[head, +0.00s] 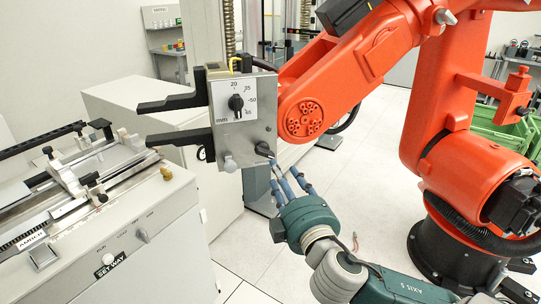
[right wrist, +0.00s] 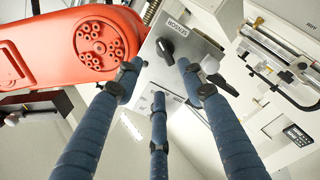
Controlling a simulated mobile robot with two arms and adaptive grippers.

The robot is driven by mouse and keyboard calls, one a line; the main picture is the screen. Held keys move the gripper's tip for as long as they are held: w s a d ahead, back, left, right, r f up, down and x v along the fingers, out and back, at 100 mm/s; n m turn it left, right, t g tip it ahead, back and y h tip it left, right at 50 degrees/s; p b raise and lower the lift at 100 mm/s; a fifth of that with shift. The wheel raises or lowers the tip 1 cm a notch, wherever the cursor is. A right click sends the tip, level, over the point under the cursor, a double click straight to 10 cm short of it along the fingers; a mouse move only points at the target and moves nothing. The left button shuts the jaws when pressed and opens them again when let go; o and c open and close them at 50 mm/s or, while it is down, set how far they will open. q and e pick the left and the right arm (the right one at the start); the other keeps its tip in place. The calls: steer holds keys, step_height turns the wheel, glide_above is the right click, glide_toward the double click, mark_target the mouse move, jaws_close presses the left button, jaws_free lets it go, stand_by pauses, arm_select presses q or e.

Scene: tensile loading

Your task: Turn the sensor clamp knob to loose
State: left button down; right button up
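The sensor unit is a grey metal box (head: 226,132) with a gauge dial (head: 236,102) and two black arms reaching left. A black knob (head: 264,149) sits at its lower right in the head view. In the right wrist view a black knob (right wrist: 165,51) sits beside a label that appears to read SENSOR, upside down. My right gripper (head: 283,172) is just below the box and that knob. Its three blue fingers (right wrist: 158,80) are spread, with nothing between them, and the knob appears beyond their tips. My left gripper is not in view.
An orange robot arm (head: 365,62) stands close to the right of the sensor box. A white bench machine (head: 140,243) with rails and clamps is at the left. Green crates (head: 500,135) are at the far right. Open floor (head: 370,150) shows between.

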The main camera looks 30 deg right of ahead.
mark_target(267, 154)
steer(key=x, duration=0.3)
steer(key=p+x, duration=0.1)
steer(key=x, duration=0.4)
steer(key=shift+w+a+p, duration=0.15)
steer(key=shift+w+p, duration=0.15)
steer(key=shift+w, duration=0.15)
steer(key=shift+w+f, duration=0.15)
steer(key=shift+w, duration=0.6)
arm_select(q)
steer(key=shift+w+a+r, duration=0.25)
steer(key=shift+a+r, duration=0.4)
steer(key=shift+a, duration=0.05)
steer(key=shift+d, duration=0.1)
arm_select(e)
steer(key=shift+c, duration=0.5)
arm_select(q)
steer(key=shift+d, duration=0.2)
arm_select(e)
jaws_close()
